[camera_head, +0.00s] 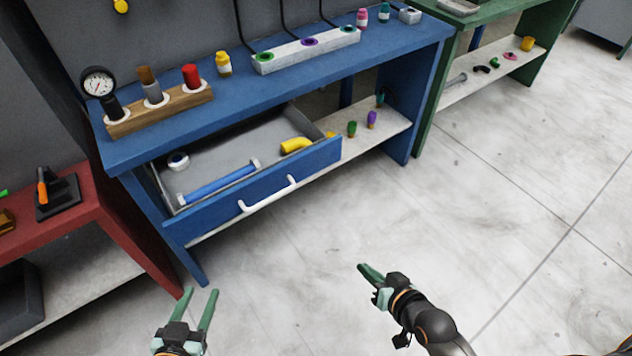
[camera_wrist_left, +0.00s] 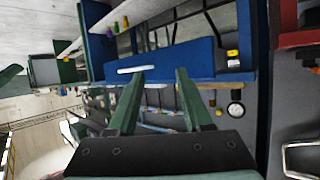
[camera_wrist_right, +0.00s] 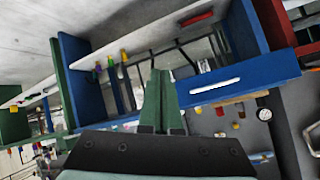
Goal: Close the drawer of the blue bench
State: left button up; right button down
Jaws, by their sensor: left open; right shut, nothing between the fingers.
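The blue bench (camera_head: 386,50) stands at the back, and its drawer (camera_head: 263,193) is pulled out toward me. The drawer has a white handle (camera_head: 268,194) on its blue front. Inside lie a blue tube (camera_head: 218,184), a yellow elbow (camera_head: 296,145) and a white ring (camera_head: 178,161). My left gripper (camera_head: 201,298) is open and empty, in front of the drawer and below it in the head view. My right gripper (camera_head: 366,270) is shut and empty, to the right and apart from the drawer. The drawer front also shows in the left wrist view (camera_wrist_left: 165,62) and in the right wrist view (camera_wrist_right: 255,72).
A red bench (camera_head: 90,225) stands at the left, close to the blue bench. A green bench (camera_head: 440,70) stands at the back right. The bench top holds a wooden rack (camera_head: 160,110) and a white socket strip (camera_head: 300,52). The floor before the drawer is clear.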

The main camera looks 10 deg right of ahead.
jog(key=w+d+f+m+t+b, duration=0.1)
jog(key=w+f+m+b, duration=0.2)
jog(key=w+b, duration=0.25)
pick_arm(q)
notch_tip(320, 180, up, 8)
jog(key=w+d+m+t+h+b, duration=0.2)
jog(key=m+t+h+b, duration=0.25)
jog(key=t+b, duration=0.45)
pick_arm(e)
jog(key=m+t+y+b, duration=0.5)
jog(key=m+b, duration=0.2)
jog(key=m, duration=0.2)
send_near(320, 160)
jog(key=shift+h, duration=0.4)
jog(key=b+x, duration=0.2)
jog(key=x, duration=0.3)
jog(key=shift+w+a+r, duration=0.15)
jog(key=shift+w+a, duration=0.05)
jog(key=shift+a, duration=0.1)
jog(key=shift+w+a, duration=0.25)
jog(key=shift+w, duration=0.3)
pick_arm(q)
jog(key=s+d+r+m+h, duration=0.2)
jog(key=s+m+h, duration=0.3)
jog(key=h, duration=0.3)
jog(key=shift+s+r, duration=0.45)
jog(key=shift+r, duration=0.25)
pick_arm(e)
jog(key=shift+w, duration=0.1)
